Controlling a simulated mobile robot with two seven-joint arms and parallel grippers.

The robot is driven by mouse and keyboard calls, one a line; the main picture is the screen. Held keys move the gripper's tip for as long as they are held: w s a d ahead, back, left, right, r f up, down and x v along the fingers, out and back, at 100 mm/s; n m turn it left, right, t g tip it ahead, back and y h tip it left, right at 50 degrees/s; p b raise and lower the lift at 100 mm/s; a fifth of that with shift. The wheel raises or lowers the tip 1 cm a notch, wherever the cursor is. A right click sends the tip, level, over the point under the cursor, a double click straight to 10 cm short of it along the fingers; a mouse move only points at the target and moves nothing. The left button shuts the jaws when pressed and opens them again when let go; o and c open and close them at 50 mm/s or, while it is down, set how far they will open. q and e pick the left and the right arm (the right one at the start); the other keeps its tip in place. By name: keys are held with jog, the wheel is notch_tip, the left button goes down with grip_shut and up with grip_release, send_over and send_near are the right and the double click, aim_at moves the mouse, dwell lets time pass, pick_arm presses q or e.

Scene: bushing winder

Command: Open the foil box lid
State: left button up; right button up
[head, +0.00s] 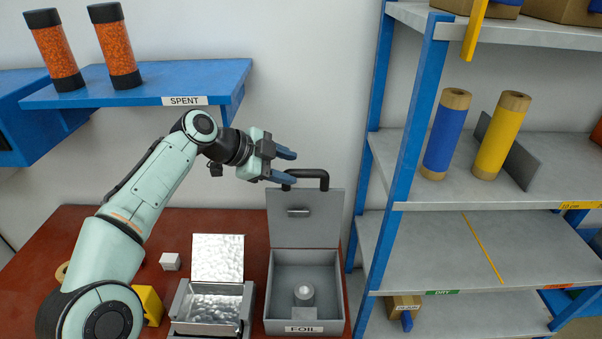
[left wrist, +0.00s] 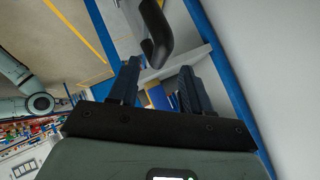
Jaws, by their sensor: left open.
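The grey foil box (head: 341,300), labelled FOIL, stands on the red-brown table. Its lid (head: 305,225) stands upright at the back, and the inside is visible with a small grey cylinder (head: 304,294) in it. A black handle (head: 320,174) is at the lid's top edge; it also shows in the left wrist view (left wrist: 156,38), just beyond the fingertips. My left gripper (head: 286,165) is open and empty, just left of the handle. Its lower finger is close to the handle; I cannot tell whether they touch. My right gripper is not in view.
An open metal box with shiny lining (head: 216,260) stands left of the foil box. A blue shelf (head: 200,82) labelled SPENT holds two orange canisters. A blue-posted rack (head: 400,150) stands close on the right.

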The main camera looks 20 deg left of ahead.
pick_arm(q)
jog(key=v, duration=0.7)
jog(key=shift+f, duration=0.1)
